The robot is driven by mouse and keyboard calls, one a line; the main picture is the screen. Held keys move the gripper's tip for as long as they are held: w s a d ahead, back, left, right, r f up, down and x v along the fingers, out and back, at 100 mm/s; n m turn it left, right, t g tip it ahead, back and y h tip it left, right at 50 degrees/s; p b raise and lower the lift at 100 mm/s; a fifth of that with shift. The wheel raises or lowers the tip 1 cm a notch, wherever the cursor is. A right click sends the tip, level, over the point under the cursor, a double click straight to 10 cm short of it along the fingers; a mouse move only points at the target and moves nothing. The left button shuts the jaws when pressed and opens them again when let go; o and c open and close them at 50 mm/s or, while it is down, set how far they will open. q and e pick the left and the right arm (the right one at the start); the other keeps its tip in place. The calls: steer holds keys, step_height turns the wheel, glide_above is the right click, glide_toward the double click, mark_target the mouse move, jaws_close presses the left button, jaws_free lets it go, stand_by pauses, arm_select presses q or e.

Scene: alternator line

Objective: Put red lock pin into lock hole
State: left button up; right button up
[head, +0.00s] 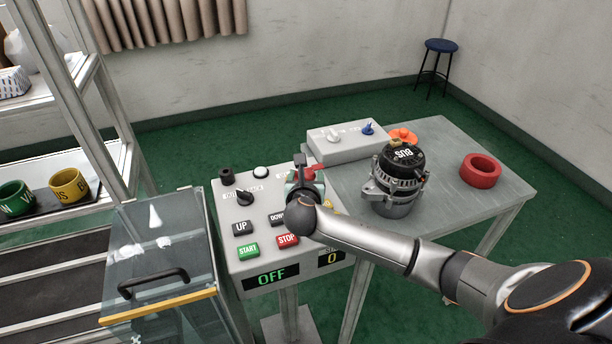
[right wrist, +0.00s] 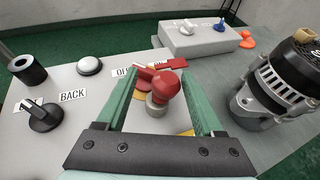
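A red round-headed piece that looks like the red lock pin (right wrist: 166,87) stands on a grey collar (right wrist: 157,106) on the control panel. My right gripper (right wrist: 160,78) is over the panel, with its green fingers on either side of this piece. Gaps show between the fingers and the collar, so the gripper looks open. A red switch handle (right wrist: 170,64) lies just behind the red head, next to the OFF label. In the head view my right gripper (head: 304,178) covers most of this spot. The lock hole cannot be made out. My left gripper is not in view.
The control panel (head: 236,200) bears knobs and buttons. Behind it a grey box (head: 345,150) carries a white piece and a blue pin (head: 368,128). The alternator (head: 398,182) stands close right of my gripper. A red ring (head: 481,171) lies farther right.

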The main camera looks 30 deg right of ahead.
steer(key=shift+o, duration=0.2)
steer(key=shift+s, duration=0.1)
steer(key=v, duration=1.2)
steer(key=shift+a+p, duration=0.2)
steer(key=shift+p, duration=0.2)
steer(key=shift+s, duration=0.15)
